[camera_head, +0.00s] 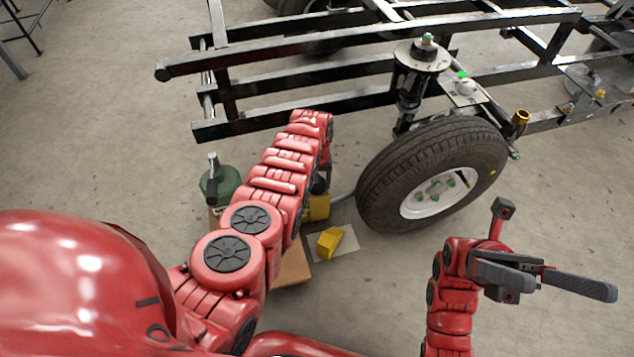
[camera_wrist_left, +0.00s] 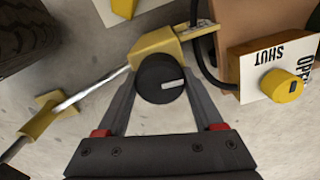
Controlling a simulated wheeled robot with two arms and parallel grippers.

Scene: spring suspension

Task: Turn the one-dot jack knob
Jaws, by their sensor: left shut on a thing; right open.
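A round black knob (camera_wrist_left: 160,80) with one white line mark sits on a yellow block (camera_wrist_left: 157,47) in the left wrist view. My left gripper (camera_wrist_left: 163,88) is shut on this knob, one finger on each side. I see no dot on it. A yellow knob (camera_wrist_left: 282,86) with a dark mark sits to the right on a white panel (camera_wrist_left: 262,57) lettered SHUT and OPEN. My right gripper (camera_head: 550,280) is open and empty at the lower right.
A metal rod (camera_wrist_left: 92,91) runs left from the yellow block. A tyre (camera_head: 432,172) stands beside my left arm, under a dark metal frame (camera_head: 300,82). A green bottle-like object (camera_head: 222,184) is left of the arm. The floor at lower right is clear.

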